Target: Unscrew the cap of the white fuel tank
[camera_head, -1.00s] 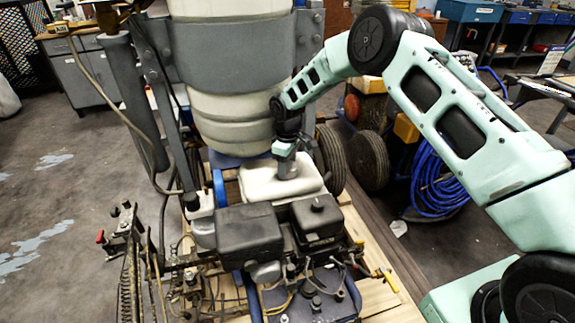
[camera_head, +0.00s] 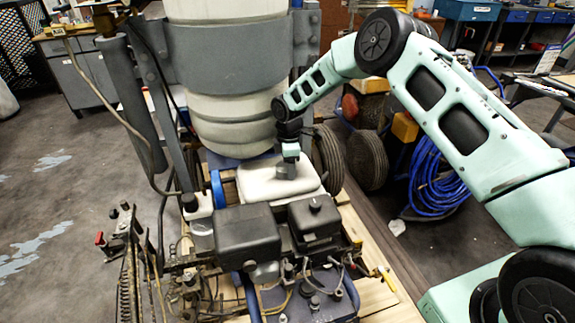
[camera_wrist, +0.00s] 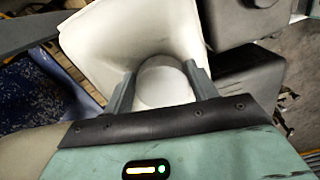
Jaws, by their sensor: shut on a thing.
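The white fuel tank (camera_head: 262,183) sits on the striper behind the black engine parts, and its top also shows in the wrist view (camera_wrist: 115,48). Its round pale cap (camera_wrist: 163,84) is between the two grey fingers of my gripper (camera_wrist: 164,88). My gripper (camera_head: 287,168) points down on the tank's top in the head view, where it mostly hides the cap. The fingers are shut on the cap, one on each side. I cannot tell how far the cap is turned or whether it is still seated.
A large white drum (camera_head: 232,110) with a grey band stands just behind the tank. Black engine housings (camera_head: 247,236) are in front. A black wheel (camera_head: 327,160) and a coiled blue hose (camera_head: 437,185) lie to the right. Open floor is at the left.

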